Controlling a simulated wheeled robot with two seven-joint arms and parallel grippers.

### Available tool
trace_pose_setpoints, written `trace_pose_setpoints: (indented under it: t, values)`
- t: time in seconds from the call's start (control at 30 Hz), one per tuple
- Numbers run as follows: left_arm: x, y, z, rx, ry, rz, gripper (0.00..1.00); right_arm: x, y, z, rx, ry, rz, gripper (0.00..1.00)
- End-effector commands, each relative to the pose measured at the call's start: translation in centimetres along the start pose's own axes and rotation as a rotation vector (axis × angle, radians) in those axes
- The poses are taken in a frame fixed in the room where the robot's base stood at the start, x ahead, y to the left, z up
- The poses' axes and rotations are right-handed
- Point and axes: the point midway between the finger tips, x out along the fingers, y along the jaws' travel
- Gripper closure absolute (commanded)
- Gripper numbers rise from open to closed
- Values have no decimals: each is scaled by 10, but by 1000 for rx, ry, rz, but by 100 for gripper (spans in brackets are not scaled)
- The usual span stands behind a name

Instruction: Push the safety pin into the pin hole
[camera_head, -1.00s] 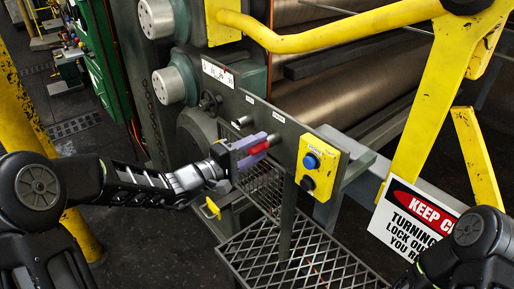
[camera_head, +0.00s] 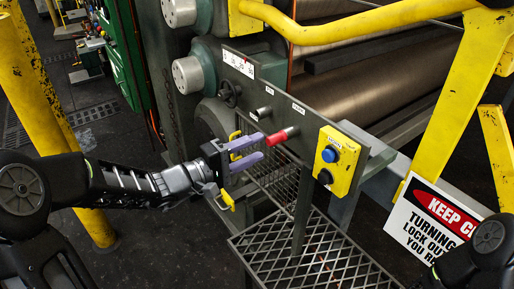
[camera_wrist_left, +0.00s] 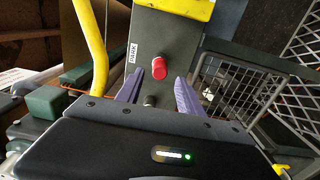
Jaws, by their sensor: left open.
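The safety pin (camera_head: 279,136) has a red grip and sticks out from the grey panel (camera_head: 300,122) of the machine. Its red end also shows in the left wrist view (camera_wrist_left: 159,67), ahead of the fingertips. The pin hole is not visible; the pin's inner end is hidden at the panel. My left gripper (camera_head: 262,148) has purple fingers. It is open and empty, just left of the red grip and apart from it. In the left wrist view the fingers (camera_wrist_left: 170,80) stand on either side below the red end. My right gripper is not in view.
A yellow button box (camera_head: 337,161) with a blue and a black button sits right of the pin. A grey peg (camera_head: 262,113) sticks out left of it. A mesh platform (camera_head: 310,255) lies below, and a warning sign (camera_head: 432,222) hangs at right.

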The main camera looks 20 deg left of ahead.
Motion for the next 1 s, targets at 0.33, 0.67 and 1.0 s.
trace_pose_setpoints:
  t: [0.33,0.67,1.0]
  values:
    - [3,-24,13,-26,-37,-63,55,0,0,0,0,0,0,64]
    - [-22,-198,116,-145,-294,-576,55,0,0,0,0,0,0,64]
    - [-158,-404,223,189,-576,-1237,55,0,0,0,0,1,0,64]
